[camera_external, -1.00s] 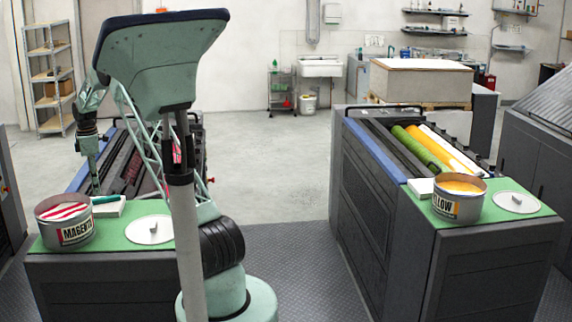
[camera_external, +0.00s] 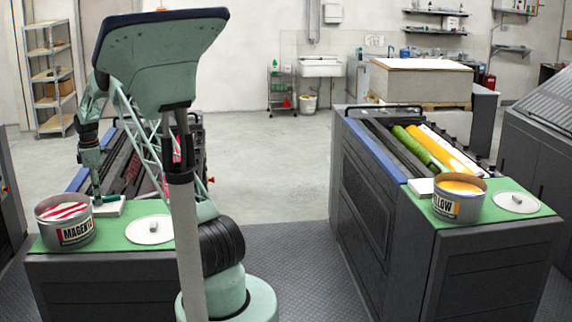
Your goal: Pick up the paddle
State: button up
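What looks like the paddle (camera_external: 110,198), a small dark-green handled thing, lies on a white block (camera_external: 108,210) beside the magenta ink tin (camera_external: 66,232). My gripper (camera_external: 97,199) points straight down at the left end of the paddle, at or just above it. The fingers are too small to tell whether they are open or shut, or whether they touch the paddle.
The magenta tin stands close to the left of my gripper. A round lid (camera_external: 150,231) lies to the right on the green mat (camera_external: 116,242). On the right unit stand a yellow ink tin (camera_external: 459,203), a white block (camera_external: 421,187) and another lid (camera_external: 516,203).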

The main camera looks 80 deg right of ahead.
dwell(0.5)
grip_shut()
jog(key=shift+r, duration=0.1)
jog(key=shift+r, duration=1.55)
jog(key=shift+s+r, duration=0.15)
jog(key=shift+s, duration=0.05)
jog(key=s+r+b, duration=0.1)
jog(key=s, duration=1.4)
jog(key=shift+s+a+r, duration=0.2)
jog(key=shift+s+a, duration=0.15)
